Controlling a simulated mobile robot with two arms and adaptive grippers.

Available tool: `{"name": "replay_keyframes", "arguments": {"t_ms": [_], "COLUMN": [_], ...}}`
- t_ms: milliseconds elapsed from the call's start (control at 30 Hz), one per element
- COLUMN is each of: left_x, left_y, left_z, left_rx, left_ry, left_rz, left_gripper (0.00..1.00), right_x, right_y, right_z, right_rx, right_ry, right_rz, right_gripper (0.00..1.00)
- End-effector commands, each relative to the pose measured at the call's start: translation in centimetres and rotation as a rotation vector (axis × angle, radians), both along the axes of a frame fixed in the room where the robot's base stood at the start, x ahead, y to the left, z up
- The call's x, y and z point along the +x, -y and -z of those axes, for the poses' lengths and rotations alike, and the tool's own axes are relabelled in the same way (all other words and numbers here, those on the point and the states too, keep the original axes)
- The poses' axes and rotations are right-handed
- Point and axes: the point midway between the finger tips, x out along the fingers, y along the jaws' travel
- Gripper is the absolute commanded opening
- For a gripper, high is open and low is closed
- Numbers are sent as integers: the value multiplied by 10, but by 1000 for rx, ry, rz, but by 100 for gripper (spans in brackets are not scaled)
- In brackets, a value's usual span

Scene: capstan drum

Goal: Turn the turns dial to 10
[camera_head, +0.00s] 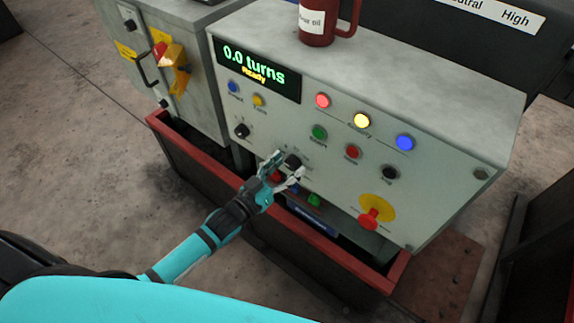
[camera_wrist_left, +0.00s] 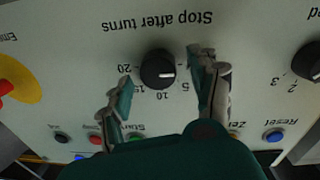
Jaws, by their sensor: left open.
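The turns dial (camera_wrist_left: 157,69) is a round black knob under the label "Stop after turns", which appears upside down in the left wrist view. Its white pointer line faces right in that view, toward the low end of the scale near the 5 and not at the 10 mark. In the head view the dial (camera_head: 292,161) sits low on the grey panel. My left gripper (camera_head: 287,167) is open, with one finger on each side of the dial; I cannot tell whether they touch it. It also shows in the left wrist view (camera_wrist_left: 160,85). My right gripper is not in view.
The display (camera_head: 255,72) reads "0.0 turns" and "Ready". Another black knob (camera_head: 241,131) is left of the dial. A red emergency button on yellow (camera_head: 374,211) is at lower right. A dark red mug (camera_head: 327,22) stands on top.

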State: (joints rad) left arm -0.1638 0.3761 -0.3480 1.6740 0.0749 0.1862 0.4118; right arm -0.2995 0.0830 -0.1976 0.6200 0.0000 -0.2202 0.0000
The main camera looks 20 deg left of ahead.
Motion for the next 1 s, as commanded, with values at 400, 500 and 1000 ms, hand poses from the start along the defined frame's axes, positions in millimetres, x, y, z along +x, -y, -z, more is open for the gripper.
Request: {"name": "replay_keyframes", "arguments": {"t_ms": [400,500,1000], "left_x": [4,4,4], "left_y": [2,2,2], "left_z": [0,0,0], "left_rx": [0,0,19], "left_ry": [0,0,7], "left_rz": [1,1,0], "left_gripper": [54,41,6], "right_x": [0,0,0], "right_y": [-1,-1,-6], "right_z": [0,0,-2], "right_rx": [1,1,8], "right_ry": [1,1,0], "right_rz": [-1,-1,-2], "right_gripper": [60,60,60]}}
